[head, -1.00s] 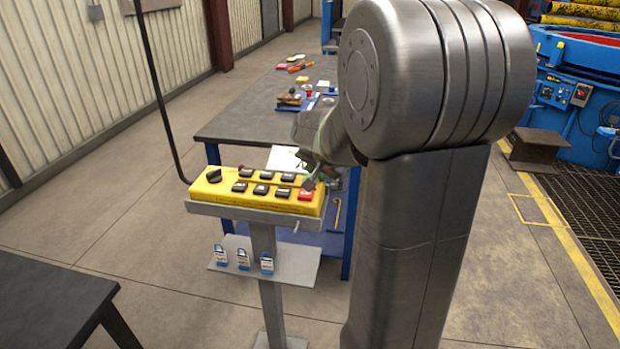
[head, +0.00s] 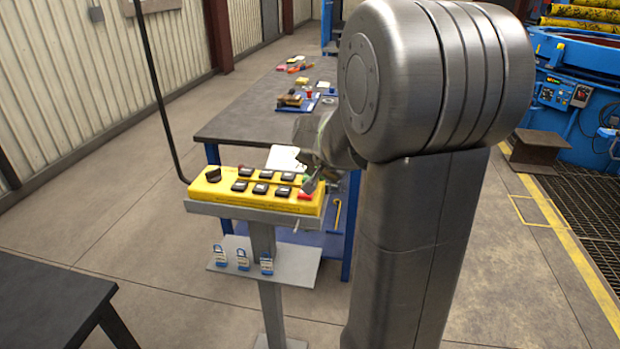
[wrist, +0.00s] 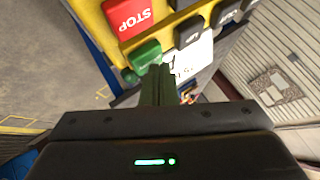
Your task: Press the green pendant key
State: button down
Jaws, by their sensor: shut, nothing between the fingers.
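The green pendant key (wrist: 145,55) shows in the wrist view beside the red STOP key (wrist: 130,16). My gripper (wrist: 158,70) is shut and empty, with its dark fingertips at the edge of the green key in the picture. I cannot tell whether they touch it. In the head view, the yellow pendant (head: 228,200) lies on a grey stand. My gripper (head: 313,184) is over its right end, close by the red key (head: 305,195), and the green key is mostly hidden there.
Black keys (head: 261,188) and a black knob (head: 213,174) fill the rest of the pendant. A workbench (head: 235,125) with tools and papers stands behind. A dark table (head: 50,300) is at lower left.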

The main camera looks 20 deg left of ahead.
jog(key=shift+f, duration=0.3)
jog(key=shift+r, duration=0.1)
dwell(0.3)
jog(key=shift+r+p, duration=0.5)
jog(key=shift+r, duration=0.3)
notch_tip(320, 180, up, 5)
jog(key=p, duration=0.4)
jog(key=shift+r, duration=0.1)
